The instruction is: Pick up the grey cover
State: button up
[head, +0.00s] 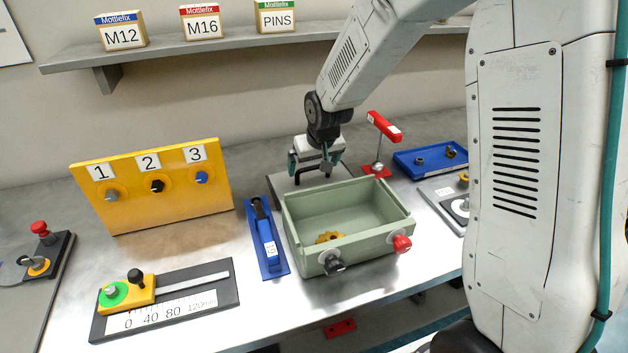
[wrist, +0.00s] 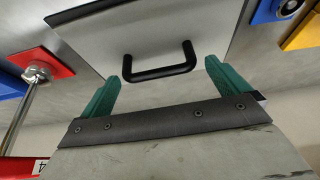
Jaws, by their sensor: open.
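The grey cover (wrist: 188,28) is a flat grey panel with a black bar handle (wrist: 160,72), and it fills the upper middle of the wrist view. In the head view the cover (head: 269,187) lies on the bench behind the green box, partly hidden by my gripper and the box. My gripper (head: 316,169) is above it. In the wrist view my gripper (wrist: 162,88) is open, with its green fingers apart on either side of the handle's span. The fingers look clear of the handle; the exact gap in height cannot be told.
A green open box (head: 345,215) with a yellow gear (head: 330,237) stands in front of the cover. A red lever (head: 383,128) and a blue tray (head: 430,158) are to the right. A blue slotted fixture (head: 265,240) and a yellow panel (head: 150,185) are to the left.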

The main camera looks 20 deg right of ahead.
aim_at(313, 167)
jog(key=x, duration=0.3)
jog(key=shift+w+d+f, duration=0.15)
jog(key=shift+w+f, duration=0.05)
jog(key=shift+f, duration=0.1)
jog(key=c, duration=1.1)
jog(key=shift+r, duration=0.1)
jog(key=shift+r, duration=0.1)
